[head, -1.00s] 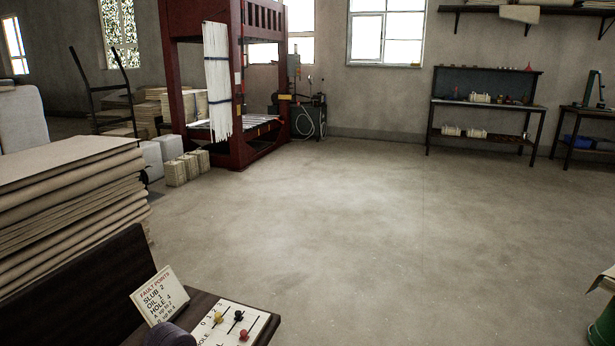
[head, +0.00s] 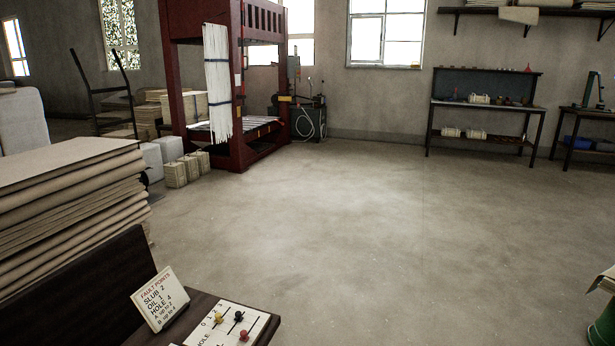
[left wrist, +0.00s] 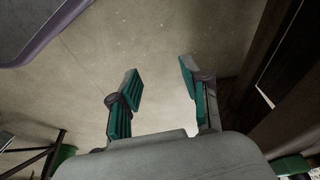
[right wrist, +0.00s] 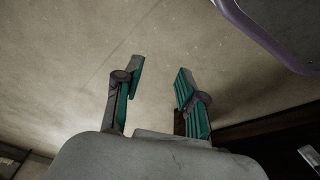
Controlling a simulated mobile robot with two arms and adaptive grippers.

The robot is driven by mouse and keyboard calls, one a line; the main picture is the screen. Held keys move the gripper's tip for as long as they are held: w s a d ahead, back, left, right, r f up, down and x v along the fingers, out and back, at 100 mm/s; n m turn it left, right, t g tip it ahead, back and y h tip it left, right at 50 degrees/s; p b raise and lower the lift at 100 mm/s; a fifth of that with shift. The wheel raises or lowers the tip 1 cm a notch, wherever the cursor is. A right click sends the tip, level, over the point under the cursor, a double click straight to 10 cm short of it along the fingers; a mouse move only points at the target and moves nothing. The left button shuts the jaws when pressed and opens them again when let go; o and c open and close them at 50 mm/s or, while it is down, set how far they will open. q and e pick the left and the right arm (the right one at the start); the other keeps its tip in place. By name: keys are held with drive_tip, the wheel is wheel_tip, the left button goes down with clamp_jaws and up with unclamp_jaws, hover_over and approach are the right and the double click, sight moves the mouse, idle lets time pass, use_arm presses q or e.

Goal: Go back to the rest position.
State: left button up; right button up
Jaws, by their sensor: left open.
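My left gripper (left wrist: 158,68) shows in the left wrist view with its two green-padded fingers apart and nothing between them. Bare floor lies beyond its fingertips. My right gripper (right wrist: 160,66) shows in the right wrist view, also with its fingers apart and empty over bare floor. Neither gripper shows in the head view. A fault points card (head: 160,298) stands tilted on a dark wooden surface at the lower left of the head view. A white scoring board (head: 226,326) with coloured pegs lies beside it, cut off by the bottom edge.
A red press frame (head: 172,60) and a workbench (head: 487,105) stand at the back. A green container (head: 604,328) is at the lower right edge. The middle floor is clear.

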use_arm(q)
drive_tip(key=s+a+f+g+p, duration=0.1)
drive_tip(key=s+a+f+p, duration=0.1)
drive_tip(key=s+p, duration=0.7)
drive_tip(key=s+a+f+g+p, duration=0.1)
drive_tip(key=s+f+p, duration=0.3)
drive_tip(key=s+p, duration=0.5)
drive_tip(key=s+a, duration=0.1)
drive_tip(key=s, duration=0.2)
drive_tip(key=shift+s+f+y, duration=0.2)
drive_tip(key=shift+f+y, duration=0.1)
drive_tip(key=shift+f, duration=0.05)
use_arm(e)
drive_tip(key=s+d+f, duration=0.1)
drive_tip(key=s+f, duration=0.2)
drive_tip(key=s, duration=0.6)
drive_tip(key=s+d+f+g, duration=0.1)
drive_tip(key=s+d+f, duration=0.1)
drive_tip(key=s, duration=0.8)
drive_tip(key=shift+d+f+g, duration=0.15)
drive_tip(key=shift+f+g, duration=0.15)
drive_tip(key=shift+f, duration=0.2)
use_arm(q)
drive_tip(key=shift+a, duration=0.1)
